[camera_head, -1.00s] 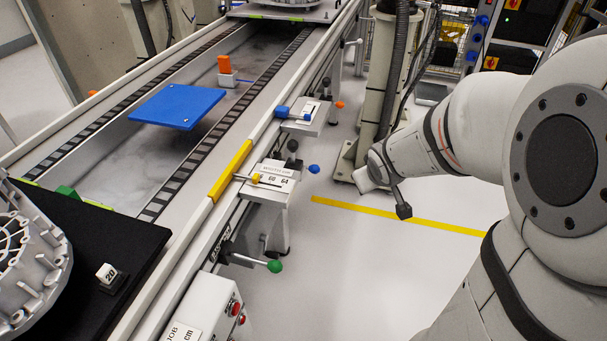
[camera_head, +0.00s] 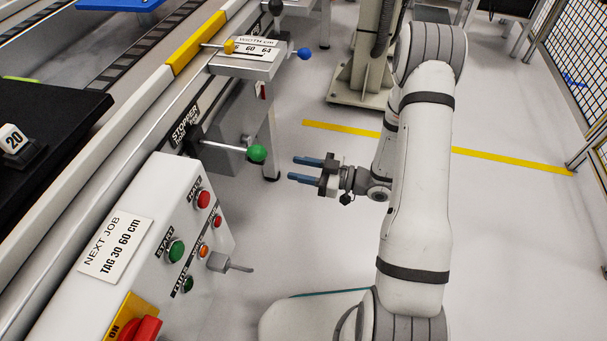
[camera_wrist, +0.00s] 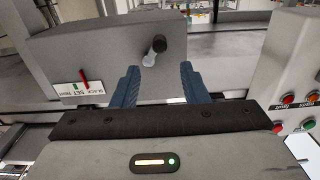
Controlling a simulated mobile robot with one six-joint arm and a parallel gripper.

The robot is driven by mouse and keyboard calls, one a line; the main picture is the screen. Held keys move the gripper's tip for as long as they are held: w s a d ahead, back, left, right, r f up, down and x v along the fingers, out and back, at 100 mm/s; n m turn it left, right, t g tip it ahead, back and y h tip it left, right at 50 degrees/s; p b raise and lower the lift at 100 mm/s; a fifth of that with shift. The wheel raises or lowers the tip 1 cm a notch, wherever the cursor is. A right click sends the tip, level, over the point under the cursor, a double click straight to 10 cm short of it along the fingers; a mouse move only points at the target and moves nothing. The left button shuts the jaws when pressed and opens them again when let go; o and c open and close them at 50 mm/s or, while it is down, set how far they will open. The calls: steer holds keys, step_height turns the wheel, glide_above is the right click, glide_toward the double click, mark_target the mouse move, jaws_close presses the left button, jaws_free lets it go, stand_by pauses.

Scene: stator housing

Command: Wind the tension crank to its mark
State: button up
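In the wrist view the tension crank (camera_wrist: 157,49) is a pale arm with a black knob on the front of a grey box (camera_wrist: 110,52). A small white scale plate (camera_wrist: 84,88) at the box's lower left carries a red pointer and a green mark; the two appear slightly apart. I cannot clearly pick out the crank in the head view. My gripper (camera_head: 292,168) has two blue fingers, apart and empty. In the wrist view the gripper (camera_wrist: 158,82) faces the box, with the crank between and beyond its fingertips; contact is not visible.
A white control box (camera_head: 150,245) with red and green buttons stands at the front left. A green-knobbed stopper lever (camera_head: 256,153) sticks out left of my gripper. A blue-knobbed width unit (camera_head: 250,58) is behind it. Floor to the right is clear.

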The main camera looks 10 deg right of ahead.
steer(key=x, duration=0.8)
steer(key=shift+a, duration=0.35)
steer(key=shift+w, duration=0.2)
steer(key=shift+c, duration=0.6)
